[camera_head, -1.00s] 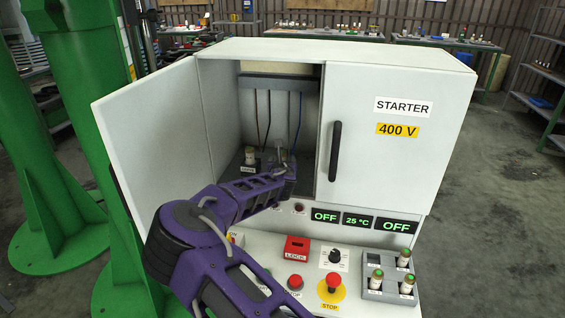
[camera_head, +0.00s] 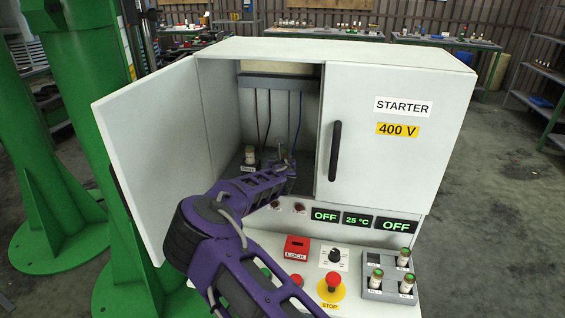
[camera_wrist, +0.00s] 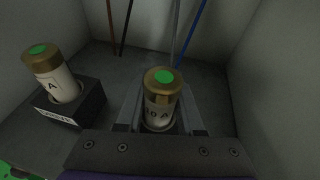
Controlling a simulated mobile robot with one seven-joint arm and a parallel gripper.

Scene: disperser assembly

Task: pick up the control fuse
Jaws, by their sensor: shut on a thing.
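Two fuses with brass caps and green dots stand inside the open cabinet compartment. In the wrist view, one fuse (camera_wrist: 161,95) sits between the fingers of my gripper (camera_wrist: 160,118), which is shut on it. Its lower end is partly hidden, and I cannot tell whether it is still seated in a holder.
The open left door (camera_head: 150,150) and closed right door (camera_head: 385,135) flank the compartment. Several wires (camera_wrist: 178,30) hang at its back. Below are a red lock box (camera_head: 297,248), a stop button (camera_head: 333,280) and a grey rack (camera_head: 388,291) with three fuses.

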